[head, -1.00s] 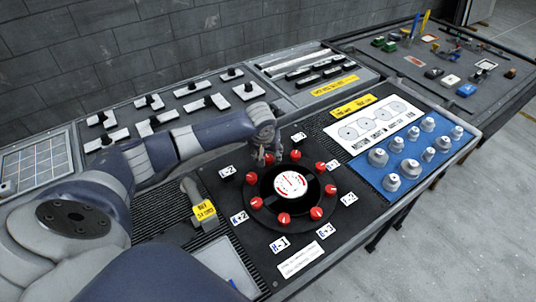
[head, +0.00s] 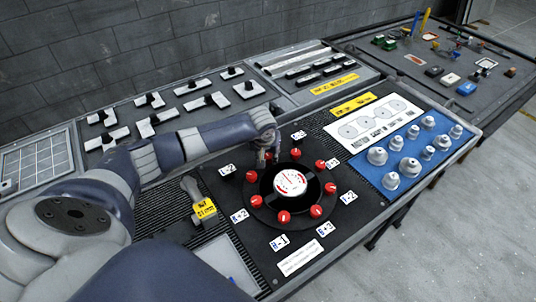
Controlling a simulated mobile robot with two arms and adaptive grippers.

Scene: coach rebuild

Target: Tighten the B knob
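A black round plate (head: 259,221) carries a ring of red knobs around a white gauge (head: 290,181) with red marks. The label that seems to read B+3 (head: 326,229) lies at the ring's lower right, and the red knob (head: 315,211) is nearest to it. My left gripper (head: 265,160) points down at the ring's far upper-left edge, away from that knob. It hides part of the ring there; whether its fingers are open or touch a knob cannot be told. My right gripper is not in view.
A yellow-tagged lever (head: 204,209) stands left of the ring. A blue panel (head: 405,170) with several grey knobs is on the right. White switch blocks (head: 206,102) fill the back panel. A further bench (head: 410,65) holds small loose parts.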

